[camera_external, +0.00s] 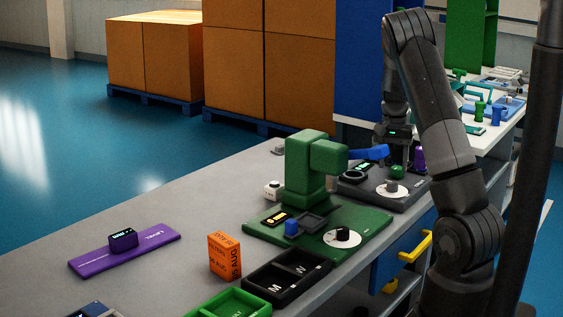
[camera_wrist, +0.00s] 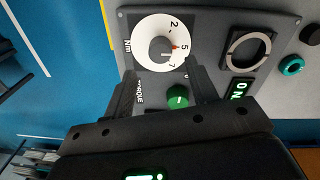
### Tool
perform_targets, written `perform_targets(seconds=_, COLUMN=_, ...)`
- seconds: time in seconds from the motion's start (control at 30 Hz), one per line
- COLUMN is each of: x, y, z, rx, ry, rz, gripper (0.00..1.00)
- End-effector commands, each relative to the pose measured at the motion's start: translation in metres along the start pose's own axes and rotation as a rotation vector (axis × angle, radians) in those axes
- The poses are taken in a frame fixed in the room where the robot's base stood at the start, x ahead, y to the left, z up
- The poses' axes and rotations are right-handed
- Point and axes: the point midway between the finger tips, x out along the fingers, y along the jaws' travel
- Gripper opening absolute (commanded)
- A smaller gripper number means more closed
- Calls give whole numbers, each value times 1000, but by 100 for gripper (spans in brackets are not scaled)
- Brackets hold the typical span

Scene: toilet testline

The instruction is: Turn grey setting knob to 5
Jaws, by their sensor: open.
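The grey setting knob (camera_wrist: 165,46) sits at the centre of a white dial (camera_wrist: 146,33) marked "Nm", with 2, 5 and 7 readable. A small red mark shows on the dial close to the 5; I cannot tell for sure where the knob points. The dial also shows on the dark grey station in the external view (camera_external: 380,191). My gripper (camera_wrist: 162,74) is open and empty. Its fingers reach towards the lower edge of the dial, with a green knob (camera_wrist: 179,99) visible between them. In the external view my gripper (camera_external: 394,162) hangs above the grey station.
The station also has a ringed round part (camera_wrist: 246,48) and a lit "ON" display (camera_wrist: 239,91). A green press station (camera_external: 376,231) with its own black knob (camera_external: 342,233) stands nearby. A blue lever (camera_external: 369,153) extends close to my gripper. An orange box (camera_external: 224,256) stands on the bench.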

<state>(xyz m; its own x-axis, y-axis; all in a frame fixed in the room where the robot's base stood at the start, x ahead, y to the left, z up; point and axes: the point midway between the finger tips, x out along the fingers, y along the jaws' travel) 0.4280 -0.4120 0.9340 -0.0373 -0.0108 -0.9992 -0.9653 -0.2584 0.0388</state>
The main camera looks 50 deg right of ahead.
Motion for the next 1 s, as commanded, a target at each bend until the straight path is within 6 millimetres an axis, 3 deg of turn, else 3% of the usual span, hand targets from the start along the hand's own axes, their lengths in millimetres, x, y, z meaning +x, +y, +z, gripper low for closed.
perform_targets(seconds=0.1, x=-23, y=-1, z=0, rx=-1, ry=2, rz=-1, gripper=53)
perform_targets(seconds=0.3, x=-44, y=0, z=0, rx=-1, ry=2, rz=0, gripper=53)
perform_targets(seconds=1.0, x=-49, y=-1, z=1, rx=3, ry=2, rz=-6, gripper=53)
